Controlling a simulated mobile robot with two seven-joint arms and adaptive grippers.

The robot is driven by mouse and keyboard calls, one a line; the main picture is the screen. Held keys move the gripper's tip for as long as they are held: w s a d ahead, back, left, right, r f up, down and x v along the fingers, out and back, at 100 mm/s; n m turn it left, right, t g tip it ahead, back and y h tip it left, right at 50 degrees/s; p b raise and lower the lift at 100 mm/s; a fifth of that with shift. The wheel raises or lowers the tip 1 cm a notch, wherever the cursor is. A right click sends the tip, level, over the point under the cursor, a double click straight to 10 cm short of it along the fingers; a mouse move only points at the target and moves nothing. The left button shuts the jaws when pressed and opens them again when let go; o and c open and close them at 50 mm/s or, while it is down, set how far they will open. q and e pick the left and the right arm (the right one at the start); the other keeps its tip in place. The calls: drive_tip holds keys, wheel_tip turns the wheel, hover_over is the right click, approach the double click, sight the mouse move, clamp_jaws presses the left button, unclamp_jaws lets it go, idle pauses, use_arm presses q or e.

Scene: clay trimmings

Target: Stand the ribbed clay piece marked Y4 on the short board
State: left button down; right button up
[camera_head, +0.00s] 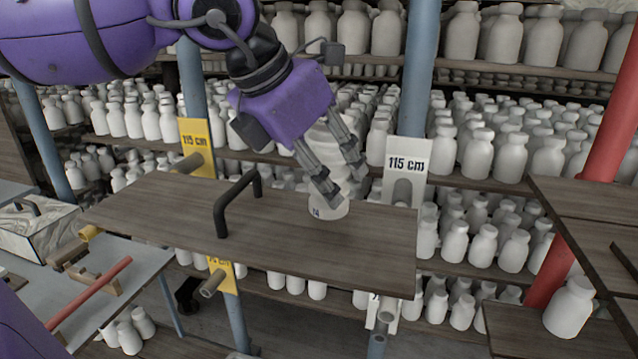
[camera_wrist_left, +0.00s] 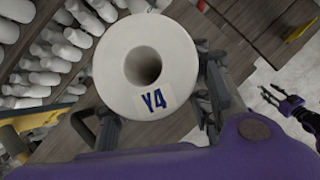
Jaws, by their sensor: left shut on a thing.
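The pale ribbed clay piece (camera_head: 324,145) is upright in my left gripper (camera_head: 343,184), whose two fingers are shut on its sides. Its base appears to meet the top of the dark wooden board (camera_head: 165,205) near the right end; whether it touches is hard to tell. A small blue mark shows near its base. In the left wrist view the piece (camera_wrist_left: 185,65) shows a round end with a dark hole and a label reading Y4. My right gripper (camera_wrist_left: 270,91) is small at the right of that view, open and empty.
A black handle (camera_head: 236,205) stands on the board left of the piece. Yellow (camera_head: 196,135) and white (camera_head: 407,162) signs reading 115 cm stand behind it. Shelves crowded with white bottles fill the back. A red post (camera_head: 600,130) and another board (camera_head: 580,205) are at right.

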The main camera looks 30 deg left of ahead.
use_arm(q)
drive_tip(key=shift+a+f, duration=0.2)
drive_tip(key=shift+f, duration=0.1)
drive_tip(key=shift+w+f, duration=0.1)
drive_tip(key=shift+f, duration=1.45)
use_arm(e)
drive_tip(key=shift+r, duration=0.1)
use_arm(q)
drive_tip(key=shift+f, duration=0.1)
drive_tip(key=c, duration=0.9)
unclamp_jaws()
use_arm(e)
drive_tip(key=shift+r, duration=0.1)
use_arm(q)
drive_tip(key=p+v, duration=0.4)
drive_tip(key=v, duration=0.8)
use_arm(e)
drive_tip(key=r, duration=0.2)
drive_tip(key=w+a+r, duration=0.1)
drive_tip(key=shift+r, duration=0.3)
